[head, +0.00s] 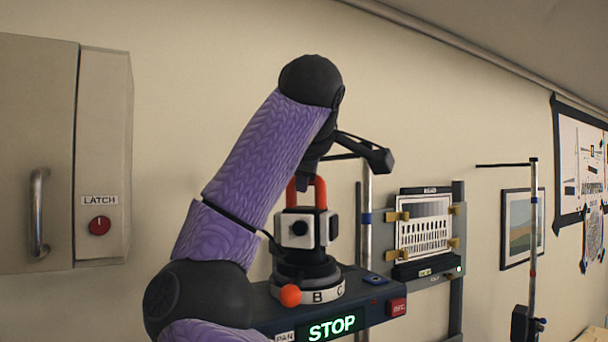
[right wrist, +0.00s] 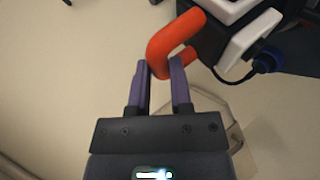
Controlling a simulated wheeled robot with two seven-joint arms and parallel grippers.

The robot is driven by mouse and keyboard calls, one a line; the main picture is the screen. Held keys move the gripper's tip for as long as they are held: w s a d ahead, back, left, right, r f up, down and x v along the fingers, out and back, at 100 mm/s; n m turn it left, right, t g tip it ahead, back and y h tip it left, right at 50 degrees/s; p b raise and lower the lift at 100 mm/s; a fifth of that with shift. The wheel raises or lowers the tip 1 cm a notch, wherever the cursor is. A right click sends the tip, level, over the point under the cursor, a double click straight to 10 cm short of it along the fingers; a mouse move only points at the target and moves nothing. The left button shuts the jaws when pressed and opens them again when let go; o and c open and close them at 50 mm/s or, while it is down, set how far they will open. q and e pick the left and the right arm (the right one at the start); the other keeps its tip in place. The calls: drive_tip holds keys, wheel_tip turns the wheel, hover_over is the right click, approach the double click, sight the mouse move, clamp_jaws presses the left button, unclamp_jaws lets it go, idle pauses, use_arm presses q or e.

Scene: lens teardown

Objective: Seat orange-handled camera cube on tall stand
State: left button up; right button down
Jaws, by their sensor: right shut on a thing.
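The camera cube (head: 298,229), white-faced with dark edges and a round lens, shows in the middle of the head view. Its orange handle (head: 320,192) arches above it. My right gripper (head: 312,180) is at the handle, partly hidden by my own arm. In the right wrist view the two fingers (right wrist: 160,75) are shut on the orange handle (right wrist: 172,42), with the cube (right wrist: 235,35) at upper right. The cube appears upright over a round black mount (head: 305,268); I cannot tell whether it rests on it. Which thing is the tall stand is unclear. My left gripper is out of view.
The mount has a white lettered ring (head: 322,292) and an orange knob (head: 290,295), above a lit STOP panel (head: 335,328). A pole (head: 366,230) stands close behind; another pole (head: 532,230) stands farther right. A chart panel (head: 424,235) is between them. A cabinet (head: 60,150) is at left.

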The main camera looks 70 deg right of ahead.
drive_tip(key=shift+f+b, duration=0.35)
drive_tip(key=shift+c, duration=2.2)
unclamp_jaws()
